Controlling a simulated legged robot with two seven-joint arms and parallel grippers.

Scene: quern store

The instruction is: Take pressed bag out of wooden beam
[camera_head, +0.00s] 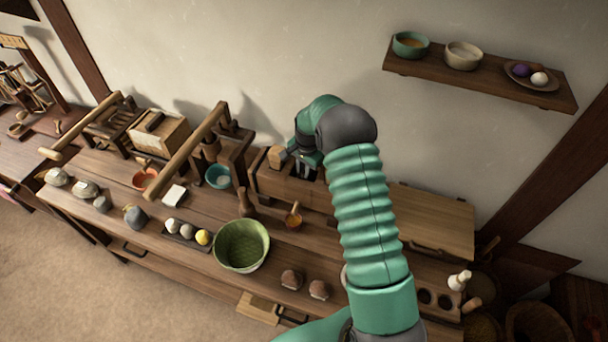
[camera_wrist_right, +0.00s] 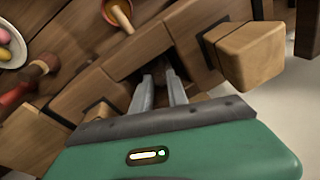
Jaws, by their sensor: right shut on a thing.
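The wooden beam (camera_head: 285,187) is a thick brown block with a slot in its top, on the bench against the wall. In the right wrist view its timber (camera_wrist_right: 140,52) surrounds the dark slot. My right gripper (camera_head: 309,172) is over the beam, with its grey fingers down in the slot. The right wrist view shows the fingertips (camera_wrist_right: 160,85) close together, shut on a small dark thing in the slot. I take it as the pressed bag (camera_wrist_right: 156,69), mostly hidden by the fingers and shadow. My left gripper is not in view.
A pale wooden block (camera_wrist_right: 252,55) stands up from the beam beside the gripper. A lever press (camera_head: 190,150) stands to the left. A wall shelf (camera_head: 480,78) holds bowls.

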